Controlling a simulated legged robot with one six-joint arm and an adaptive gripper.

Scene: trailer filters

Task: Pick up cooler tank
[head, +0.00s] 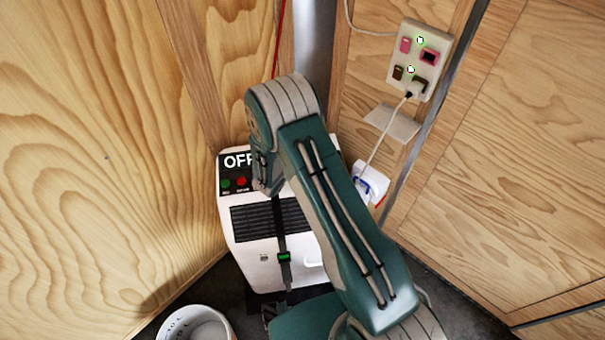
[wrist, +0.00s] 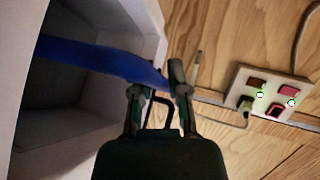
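In the head view, a white cooler unit (head: 262,262) with a black front grille and an "OFF" display stands in the corner, partly hidden by my arm. A white piece with a blue part (head: 372,172), possibly the tank, shows at its right. In the wrist view, a large white open box (wrist: 152,22) fills the left side, with a blue strip (wrist: 85,55) running across it toward my gripper (wrist: 157,82). The gripper's fingers are apart. The strip's right end is at the fingers; I cannot tell whether it lies between or behind them.
A switch and socket panel (head: 419,60) with a plugged-in white cable is on the wooden wall at the right; it also shows in the wrist view (wrist: 266,93). A white round container (head: 195,325) stands on the floor at the lower left. Wooden walls close in both sides.

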